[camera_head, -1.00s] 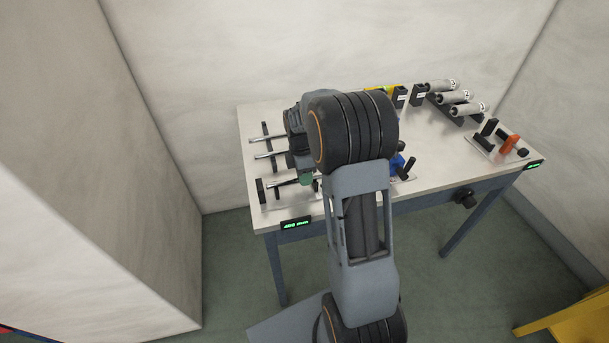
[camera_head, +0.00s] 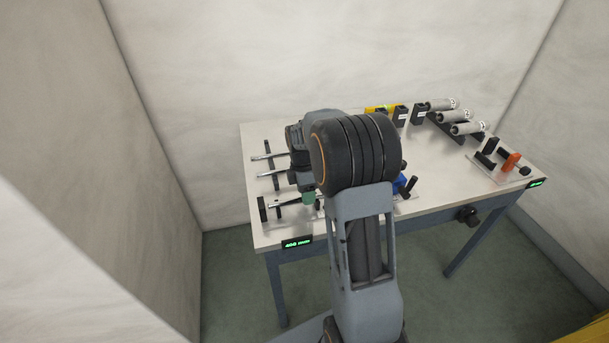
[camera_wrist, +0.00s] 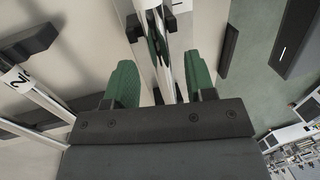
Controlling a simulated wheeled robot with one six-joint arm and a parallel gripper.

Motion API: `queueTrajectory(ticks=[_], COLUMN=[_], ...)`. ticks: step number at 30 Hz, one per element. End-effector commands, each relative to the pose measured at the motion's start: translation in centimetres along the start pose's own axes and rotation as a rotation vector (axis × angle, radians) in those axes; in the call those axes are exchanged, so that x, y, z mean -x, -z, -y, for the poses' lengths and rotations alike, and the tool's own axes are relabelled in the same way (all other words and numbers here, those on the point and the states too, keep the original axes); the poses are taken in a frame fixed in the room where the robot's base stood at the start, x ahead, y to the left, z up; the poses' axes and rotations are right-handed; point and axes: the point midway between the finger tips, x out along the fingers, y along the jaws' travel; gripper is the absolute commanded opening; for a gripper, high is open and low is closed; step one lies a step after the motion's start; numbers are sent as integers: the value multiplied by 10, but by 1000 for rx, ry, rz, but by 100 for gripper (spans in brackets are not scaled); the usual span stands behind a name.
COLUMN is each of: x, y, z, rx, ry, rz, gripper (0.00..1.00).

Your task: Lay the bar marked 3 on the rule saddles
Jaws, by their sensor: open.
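Thin silver bars lie on black supports at the table's left: a rear bar (camera_head: 268,156), a middle bar (camera_head: 272,174) and a front bar (camera_head: 287,204). My gripper (camera_head: 309,197) is low by the front bar, largely hidden behind my arm; one green fingertip shows. In the wrist view my gripper (camera_wrist: 162,84) is open, its green fingers on either side of a silver bar (camera_wrist: 166,65), without closing on it. No number shows on that bar. A bar marked 2 (camera_wrist: 18,80) lies to the left. I cannot tell which bar is marked 3 or which supports are the rule saddles.
Several grey cylinders with marked ends (camera_head: 467,128) lie on a black rack at the back right. A clear plate with an orange part (camera_head: 510,161) is at the right. A blue part (camera_head: 402,184) sits partly behind my arm. A wall stands behind the table (camera_head: 440,190).

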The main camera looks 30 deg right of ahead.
Motion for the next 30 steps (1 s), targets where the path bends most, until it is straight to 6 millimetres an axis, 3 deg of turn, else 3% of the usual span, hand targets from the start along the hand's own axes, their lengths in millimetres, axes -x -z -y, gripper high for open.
queueTrajectory(ticks=[16, 22, 30], x=[104, 123, 129], y=[0, 0, 0], z=[0, 0, 0], rx=[1, 1, -27], ry=[-6, -4, -3], rz=[0, 0, 0], gripper=[50, 50, 50])
